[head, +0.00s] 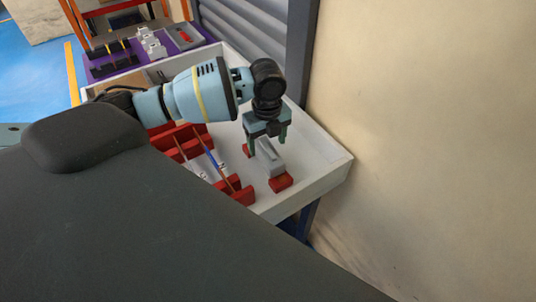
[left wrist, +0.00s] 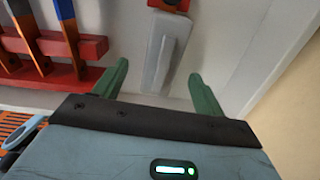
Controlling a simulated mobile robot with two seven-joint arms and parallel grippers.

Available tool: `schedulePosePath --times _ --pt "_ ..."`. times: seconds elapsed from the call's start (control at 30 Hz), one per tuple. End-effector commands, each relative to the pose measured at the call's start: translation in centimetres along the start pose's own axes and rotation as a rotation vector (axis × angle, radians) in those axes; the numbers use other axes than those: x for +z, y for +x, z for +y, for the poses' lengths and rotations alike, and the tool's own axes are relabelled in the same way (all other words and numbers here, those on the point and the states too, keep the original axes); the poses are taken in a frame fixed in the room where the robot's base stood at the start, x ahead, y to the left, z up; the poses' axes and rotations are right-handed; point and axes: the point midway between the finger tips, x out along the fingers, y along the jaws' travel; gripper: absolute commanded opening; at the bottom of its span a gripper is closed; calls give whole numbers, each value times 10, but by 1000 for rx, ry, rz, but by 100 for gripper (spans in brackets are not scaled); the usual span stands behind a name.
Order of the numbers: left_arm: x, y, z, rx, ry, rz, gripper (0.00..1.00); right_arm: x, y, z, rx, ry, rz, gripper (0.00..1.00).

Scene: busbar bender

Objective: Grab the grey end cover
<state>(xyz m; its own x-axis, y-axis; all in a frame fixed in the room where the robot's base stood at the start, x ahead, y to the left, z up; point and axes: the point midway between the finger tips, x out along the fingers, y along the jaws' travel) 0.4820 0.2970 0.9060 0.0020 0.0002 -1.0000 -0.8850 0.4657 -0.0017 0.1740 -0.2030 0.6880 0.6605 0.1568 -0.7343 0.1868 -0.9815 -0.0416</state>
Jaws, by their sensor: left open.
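The grey end cover (head: 270,160) is a long light-grey piece with a raised ridge. It lies near the right end of the white table, with a red block (head: 281,183) at its near end. My left gripper (head: 266,143) is open and points down over the cover. In the left wrist view the cover (left wrist: 160,62) lies between and just ahead of the two green fingertips (left wrist: 159,72), with a gap on each side. The fingers do not visibly touch it. My right gripper is not in view.
Red racks (head: 243,195) holding bars with coloured sleeves stand left of the cover; a red rack (left wrist: 88,47) also shows in the left wrist view. The white table (head: 322,150) is bare to the right, bounded by a raised rim. A beige wall (head: 430,130) stands beyond it.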

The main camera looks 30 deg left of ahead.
Motion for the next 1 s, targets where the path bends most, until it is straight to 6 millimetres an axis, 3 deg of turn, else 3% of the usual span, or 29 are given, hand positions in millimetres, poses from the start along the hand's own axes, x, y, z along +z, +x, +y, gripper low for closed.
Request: schedulePosePath --times 0.23,0.57,0.9,1.0 --pt "1 34 -2 4 0 0 71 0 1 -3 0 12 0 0" --pt "1 38 -3 0 1 0 70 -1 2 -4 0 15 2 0" --pt "1 38 -3 0 1 0 25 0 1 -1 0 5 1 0" --pt "1 38 -3 0 1 0 22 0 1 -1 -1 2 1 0"
